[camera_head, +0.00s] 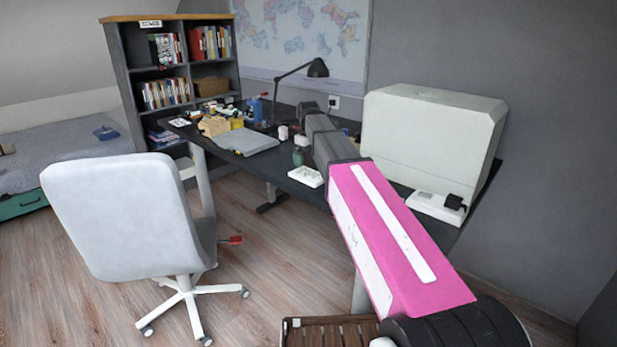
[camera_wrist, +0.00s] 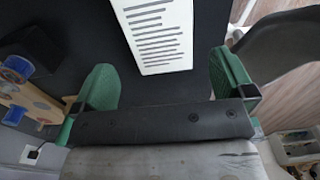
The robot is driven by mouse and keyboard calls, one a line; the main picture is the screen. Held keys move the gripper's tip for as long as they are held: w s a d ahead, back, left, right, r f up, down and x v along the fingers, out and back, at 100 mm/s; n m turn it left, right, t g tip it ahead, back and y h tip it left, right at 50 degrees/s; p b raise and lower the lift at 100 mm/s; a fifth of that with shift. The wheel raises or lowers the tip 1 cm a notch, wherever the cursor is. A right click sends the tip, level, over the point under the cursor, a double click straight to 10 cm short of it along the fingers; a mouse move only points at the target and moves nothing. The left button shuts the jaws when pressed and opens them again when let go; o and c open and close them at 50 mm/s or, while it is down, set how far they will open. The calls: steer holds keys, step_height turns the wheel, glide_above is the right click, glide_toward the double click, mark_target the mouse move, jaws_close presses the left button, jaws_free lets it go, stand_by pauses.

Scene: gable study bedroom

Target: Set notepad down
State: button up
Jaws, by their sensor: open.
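The notepad, a white pad with dark printed lines (camera_wrist: 157,30), lies on the dark desk top in the wrist view, its near end between and just beyond my fingertips. A white flat item (camera_head: 306,177) near the front edge of the desk in the head view looks like the same pad. My gripper (camera_wrist: 160,62) is open, its two green fingers spread wide, one on each side of the pad. The fingers appear apart from it.
The dark desk (camera_head: 285,165) holds a grey folded item (camera_head: 246,141), a black lamp (camera_head: 317,68) and a large pale box-like case (camera_head: 428,135). A pale grey chair (camera_head: 125,215) stands in front. A tan block with blue parts (camera_wrist: 28,95) is left in the wrist view.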

mark_target(309, 174)
steer(key=shift+d+f, duration=0.1)
steer(key=shift+f, duration=3.25)
steer(key=shift+c, duration=0.3)
steer(key=c, duration=0.7)
steer(key=shift+r, duration=0.15)
